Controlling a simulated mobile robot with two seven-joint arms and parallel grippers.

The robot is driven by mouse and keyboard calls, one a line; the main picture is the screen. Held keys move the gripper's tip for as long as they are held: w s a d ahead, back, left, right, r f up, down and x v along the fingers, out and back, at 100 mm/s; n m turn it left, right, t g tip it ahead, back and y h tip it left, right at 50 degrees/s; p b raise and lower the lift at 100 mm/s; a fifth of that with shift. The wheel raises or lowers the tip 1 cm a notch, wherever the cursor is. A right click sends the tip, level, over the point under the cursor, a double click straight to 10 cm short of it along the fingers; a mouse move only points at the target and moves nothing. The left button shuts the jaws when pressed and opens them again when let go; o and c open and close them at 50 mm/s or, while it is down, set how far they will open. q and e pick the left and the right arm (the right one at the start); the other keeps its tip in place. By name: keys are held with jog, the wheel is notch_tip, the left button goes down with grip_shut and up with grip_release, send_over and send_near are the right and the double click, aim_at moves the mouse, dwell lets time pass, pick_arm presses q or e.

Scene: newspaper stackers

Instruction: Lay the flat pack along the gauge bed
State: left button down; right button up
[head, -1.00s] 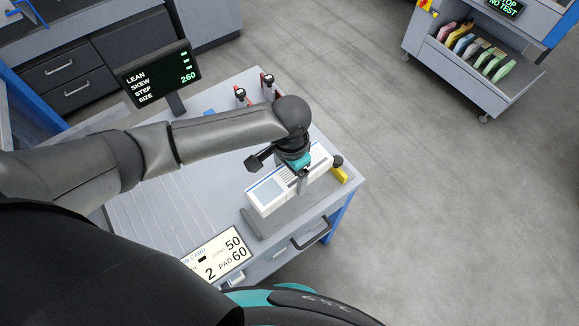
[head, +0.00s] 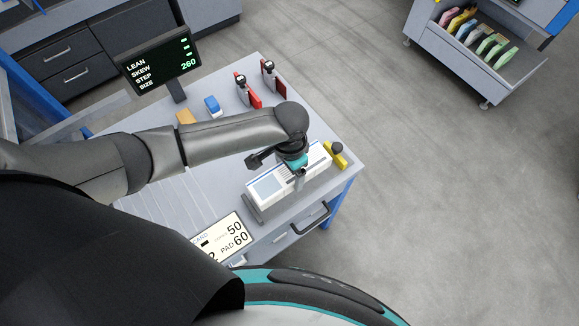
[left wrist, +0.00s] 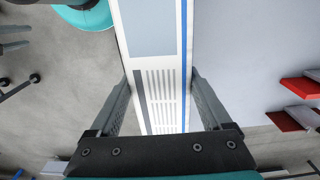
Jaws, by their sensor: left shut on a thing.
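The flat pack (head: 267,188) is a long white bundle with a grey-blue panel, printed lines and a blue edge stripe. It lies lengthwise over the dark grey gauge bed (head: 255,215) at the table's front right edge. Most of the bed is hidden under it, and I cannot tell whether the two touch. My left gripper (head: 301,182) is shut on the pack around its middle. In the left wrist view the two fingers (left wrist: 160,75) press on either side of the pack (left wrist: 160,30). My right gripper is not in view.
A yellow block with a black knob (head: 336,155) stands at the bed's far end. Red clamps (head: 250,92), a blue block (head: 212,105) and a screen reading 260 (head: 160,68) are at the back. A card (head: 222,240) sits at the front. A rack cart (head: 470,60) stands apart.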

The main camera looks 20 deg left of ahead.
aim_at(290, 181)
pick_arm(q)
jog(key=shift+f+b, duration=1.45)
jog(key=shift+f, duration=1.25)
jog(key=shift+f+b, duration=0.3)
jog(key=shift+f, duration=0.3)
grip_release()
notch_tip(290, 181, up, 15)
jog(key=p, duration=0.4)
jog(key=shift+r, duration=0.1)
